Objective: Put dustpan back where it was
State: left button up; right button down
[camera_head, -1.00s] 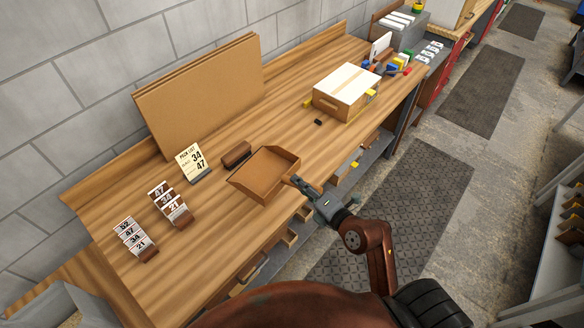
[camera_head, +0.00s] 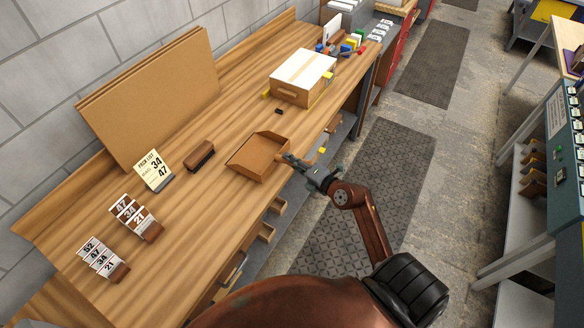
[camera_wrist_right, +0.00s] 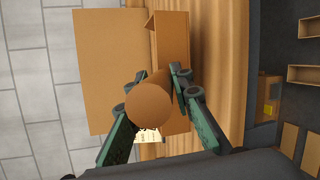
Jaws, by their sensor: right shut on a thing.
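The dustpan (camera_head: 257,158) is a brown open-fronted pan near the front edge of the wooden workbench (camera_head: 190,250). My right gripper (camera_head: 286,159) is shut on its handle at the pan's right side. In the right wrist view the round handle end (camera_wrist_right: 149,106) sits between the two fingers of the gripper (camera_wrist_right: 157,84), with the pan (camera_wrist_right: 172,38) beyond it. I cannot tell whether the pan touches the bench or hangs just above it. A dark brown brush (camera_head: 200,155) lies left of the pan, apart from it. My left gripper is not in view.
A pick list card (camera_head: 152,170) and number-card holders (camera_head: 137,217) stand at left. Brown boards (camera_head: 150,100) lean on the wall. A lidded box (camera_head: 303,77) and a small black item (camera_head: 279,111) lie beyond the pan. Open drawers (camera_head: 277,206) show under the front edge.

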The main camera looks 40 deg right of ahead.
jog(key=shift+w+d+f, duration=0.1)
jog(key=shift+d+f, duration=0.05)
jog(key=shift+f, duration=0.1)
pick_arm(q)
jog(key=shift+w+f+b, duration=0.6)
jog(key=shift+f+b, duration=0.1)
pick_arm(e)
jog(key=shift+w+d+f, duration=0.1)
jog(key=shift+d+f, duration=0.1)
jog(key=shift+f, duration=1.55)
jog(key=c, duration=2.1)
grip_release()
jog(key=shift+f, duration=0.1)
jog(key=o, duration=0.4)
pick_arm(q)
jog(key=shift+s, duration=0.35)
